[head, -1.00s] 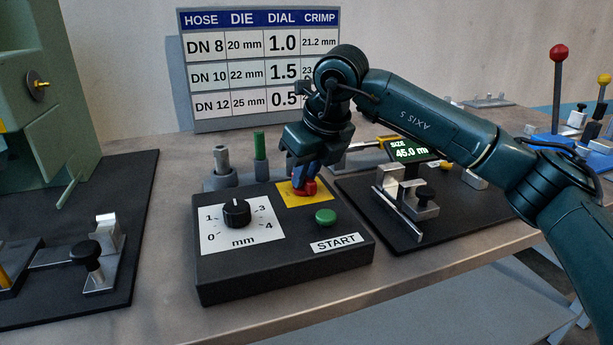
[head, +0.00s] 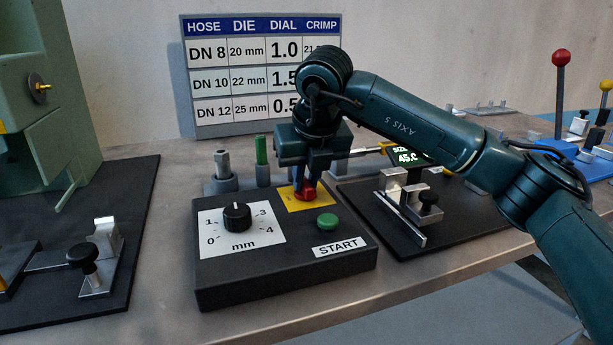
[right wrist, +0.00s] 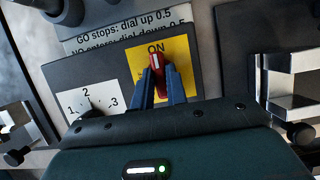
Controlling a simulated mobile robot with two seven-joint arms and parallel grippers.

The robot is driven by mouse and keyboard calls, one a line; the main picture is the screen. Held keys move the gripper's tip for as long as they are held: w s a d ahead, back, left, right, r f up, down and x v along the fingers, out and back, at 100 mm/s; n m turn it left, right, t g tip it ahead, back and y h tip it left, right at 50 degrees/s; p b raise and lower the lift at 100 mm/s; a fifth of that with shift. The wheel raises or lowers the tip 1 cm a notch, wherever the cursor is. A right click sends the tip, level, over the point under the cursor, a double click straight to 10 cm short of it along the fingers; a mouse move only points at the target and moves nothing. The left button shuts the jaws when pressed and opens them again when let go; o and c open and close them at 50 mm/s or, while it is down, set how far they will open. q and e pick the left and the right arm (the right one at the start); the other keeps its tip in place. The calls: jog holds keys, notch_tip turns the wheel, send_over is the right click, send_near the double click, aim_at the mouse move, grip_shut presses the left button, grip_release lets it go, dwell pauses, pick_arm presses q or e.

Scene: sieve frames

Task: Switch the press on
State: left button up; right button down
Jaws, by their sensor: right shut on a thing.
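The press's control box (head: 285,280) is black and stands on the bench. A red switch knob (head: 304,195) sits on its yellow plate (head: 322,204). In the right wrist view the red knob (right wrist: 156,62) lies lengthwise, its white mark pointing toward the word ON on the yellow plate (right wrist: 184,58). My right gripper (head: 306,186) points down and is shut on the red knob; its blue fingers (right wrist: 158,84) stand on either side of it. The fingers hide part of the knob. My left gripper is not in view.
The black dial (head: 237,216) and green START button (head: 327,221) are on the same box, close to my gripper. Behind stand two pegs (head: 261,150) and a hose table (head: 236,80). A gauge stand (head: 408,205) is at right, the green press (head: 35,90) at left.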

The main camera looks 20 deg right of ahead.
jog(key=c, duration=1.4)
grip_release()
jog(key=p+v, duration=0.1)
jog(key=v, duration=1.2)
jog(key=shift+s, duration=0.1)
